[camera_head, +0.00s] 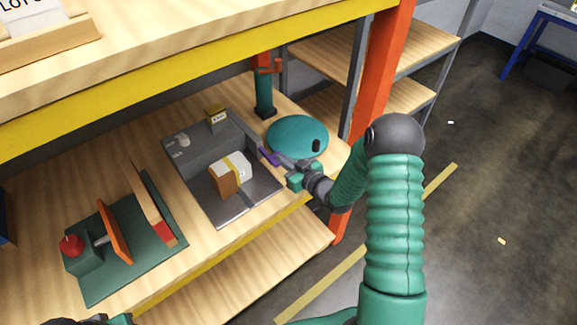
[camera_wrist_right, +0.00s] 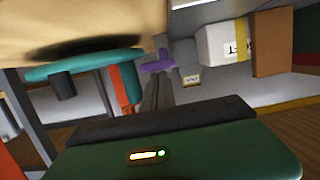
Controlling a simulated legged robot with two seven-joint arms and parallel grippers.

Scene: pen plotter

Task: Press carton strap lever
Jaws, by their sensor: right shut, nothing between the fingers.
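A carton (camera_head: 233,168), white with a yellow strap and a brown end, lies on the grey plate of a grey machine (camera_head: 205,150). It also shows in the wrist view (camera_wrist_right: 222,45). A small purple lever (camera_head: 268,156) sits at the machine's right edge, and in the wrist view (camera_wrist_right: 157,64). My right gripper (camera_head: 282,161) is shut and empty, its tips at or very near the purple lever. In the wrist view the dark fingers (camera_wrist_right: 158,92) point at the lever; I cannot tell whether they touch. My left gripper is not clearly seen.
A teal round disc (camera_head: 297,135) with a black knob stands right beside my right gripper. A green post (camera_head: 264,95) stands behind it. A green plate (camera_head: 130,262) with a red button and orange flap lies at left. An orange upright (camera_head: 381,70) rises at right.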

